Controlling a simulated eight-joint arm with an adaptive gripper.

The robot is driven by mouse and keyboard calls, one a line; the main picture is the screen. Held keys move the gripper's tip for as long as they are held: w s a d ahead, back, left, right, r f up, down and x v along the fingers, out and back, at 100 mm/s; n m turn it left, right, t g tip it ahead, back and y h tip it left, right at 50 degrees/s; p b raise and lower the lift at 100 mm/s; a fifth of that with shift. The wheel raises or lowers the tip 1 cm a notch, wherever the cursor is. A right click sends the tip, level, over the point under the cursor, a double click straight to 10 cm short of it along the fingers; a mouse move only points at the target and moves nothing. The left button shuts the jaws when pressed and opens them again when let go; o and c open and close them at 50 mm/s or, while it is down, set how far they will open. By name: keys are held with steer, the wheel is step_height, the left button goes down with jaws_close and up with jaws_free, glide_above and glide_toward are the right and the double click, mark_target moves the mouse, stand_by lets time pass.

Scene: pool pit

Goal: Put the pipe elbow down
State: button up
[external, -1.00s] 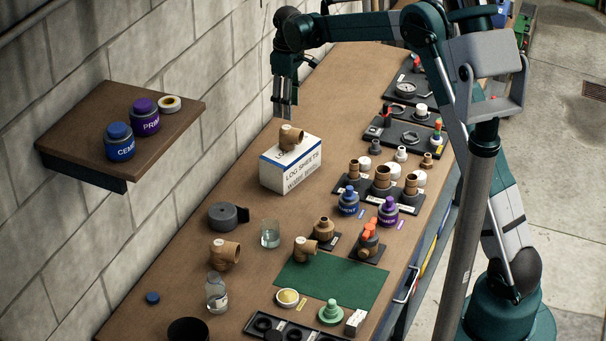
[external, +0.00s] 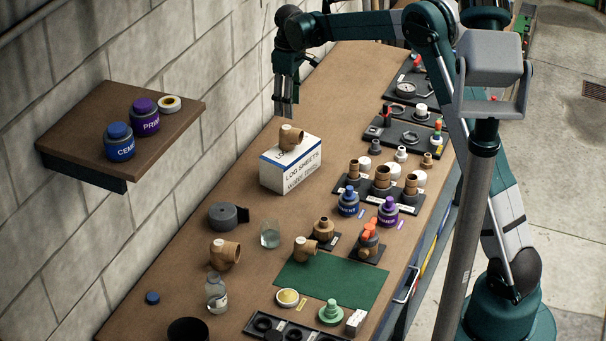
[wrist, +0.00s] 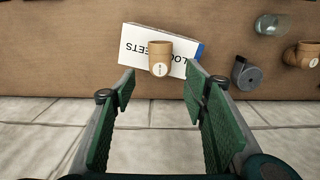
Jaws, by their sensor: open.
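A tan pipe elbow (external: 291,137) rests on top of the white log sheets box (external: 291,168). In the wrist view the elbow (wrist: 160,57) lies on the box (wrist: 135,42), beyond the fingertips and between their lines. My gripper (external: 285,108) hangs above and behind the box in the external view, fingers pointing down, apart from the elbow. In the wrist view my gripper (wrist: 158,92) is open, with nothing between its green pads. Other tan elbows stand on the bench, one near the wall (external: 225,254) and one at the corner of the green mat (external: 306,249).
A wall shelf (external: 80,150) holds a blue cement jar (external: 120,143) and a purple primer jar (external: 145,118). A black tape-like object (external: 224,216), a glass (external: 270,235) and a bottle (external: 216,294) stand nearer the camera. Fitting trays line the right edge. Bench behind the box is clear.

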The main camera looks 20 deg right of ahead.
steer(key=s+d+r+m+t, duration=0.2)
steer(key=s+d+r, duration=0.4)
steer(key=s+r, duration=0.45)
steer(key=s+d+r+m+t, duration=0.15)
steer(key=s+d+r, duration=0.55)
steer(key=s, duration=0.7)
steer(key=s+d+f+m+t, duration=0.1)
steer(key=s+d+f, duration=0.1)
steer(key=s, duration=0.7)
steer(key=s+d+f+m+t, duration=0.1)
steer(key=s+d+m, duration=0.1)
steer(key=s, duration=0.8)
steer(key=s+d+f+m+t, duration=0.1)
steer(key=s+d+f+m, duration=0.1)
steer(key=s, duration=0.7)
steer(key=shift+s+d+f+t, duration=0.35)
steer(key=shift+s+d, duration=0.05)
steer(key=shift+d, duration=0.5)
